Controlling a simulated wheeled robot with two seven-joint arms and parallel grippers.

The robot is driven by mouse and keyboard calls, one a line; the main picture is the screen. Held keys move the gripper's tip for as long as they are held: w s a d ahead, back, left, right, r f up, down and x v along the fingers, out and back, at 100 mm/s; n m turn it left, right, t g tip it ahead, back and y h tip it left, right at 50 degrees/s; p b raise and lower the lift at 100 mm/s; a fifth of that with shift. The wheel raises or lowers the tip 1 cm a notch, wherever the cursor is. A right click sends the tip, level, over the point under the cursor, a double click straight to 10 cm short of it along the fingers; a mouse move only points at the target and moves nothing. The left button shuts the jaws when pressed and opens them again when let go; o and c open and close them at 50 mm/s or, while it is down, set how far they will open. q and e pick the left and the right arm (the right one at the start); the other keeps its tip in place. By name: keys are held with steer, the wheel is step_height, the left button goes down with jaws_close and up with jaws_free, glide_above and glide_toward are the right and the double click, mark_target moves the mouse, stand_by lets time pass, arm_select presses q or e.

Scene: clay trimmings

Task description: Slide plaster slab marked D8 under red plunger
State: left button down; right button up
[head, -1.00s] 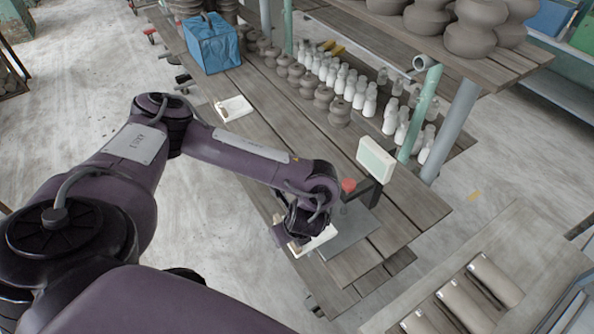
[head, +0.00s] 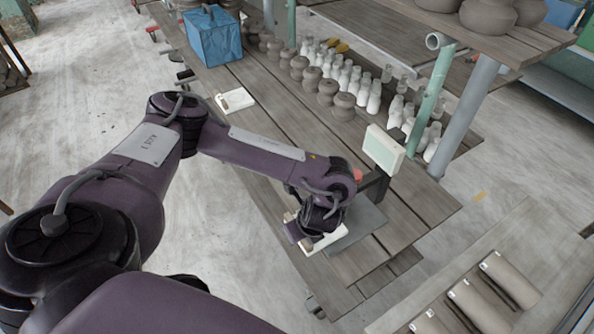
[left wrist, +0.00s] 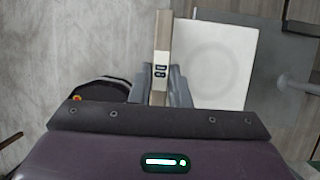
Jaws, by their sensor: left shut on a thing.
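The white plaster slab (head: 332,238) lies at the front edge of the bench and also fills the middle of the left wrist view (left wrist: 212,62). A tan strip (left wrist: 162,42) marked D8 runs along its left side there. My left gripper (head: 305,232) is shut on this strip; its fingers (left wrist: 160,88) are on either side of it. The slab's right part meets or overlaps a grey plate (head: 368,218). The red plunger (head: 358,175) shows beside my wrist, partly hidden by it; I cannot tell whether the slab reaches beneath it. My right gripper is not in view.
A device with a pale green screen (head: 383,148) stands behind the plunger on a dark arm. Another white slab (head: 236,101) lies farther left on the bench. Bottles (head: 375,97), clay pots (head: 327,92) and a blue bag (head: 211,40) line the bench behind.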

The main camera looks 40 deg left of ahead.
arm_select(q)
steer(key=shift+w+d, duration=0.15)
steer(key=shift+w, duration=0.2)
steer(key=shift+w+d, duration=0.4)
steer(key=shift+w, duration=0.4)
steer(key=shift+w+d+f, duration=0.1)
steer(key=shift+w+d, duration=0.15)
steer(key=shift+w, duration=0.45)
steer(key=shift+w+d, duration=0.25)
steer(key=shift+w, duration=0.4)
steer(key=shift+w+d, duration=0.35)
steer(key=shift+w, duration=0.45)
steer(key=shift+w+d+b, duration=0.35)
steer(key=shift+w+b, duration=0.05)
steer(key=shift+w, duration=0.4)
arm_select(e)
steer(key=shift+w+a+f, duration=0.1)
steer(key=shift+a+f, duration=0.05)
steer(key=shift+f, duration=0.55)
arm_select(q)
steer(key=shift+w, duration=0.15)
steer(key=shift+w+d, duration=0.2)
steer(key=shift+w, duration=0.05)
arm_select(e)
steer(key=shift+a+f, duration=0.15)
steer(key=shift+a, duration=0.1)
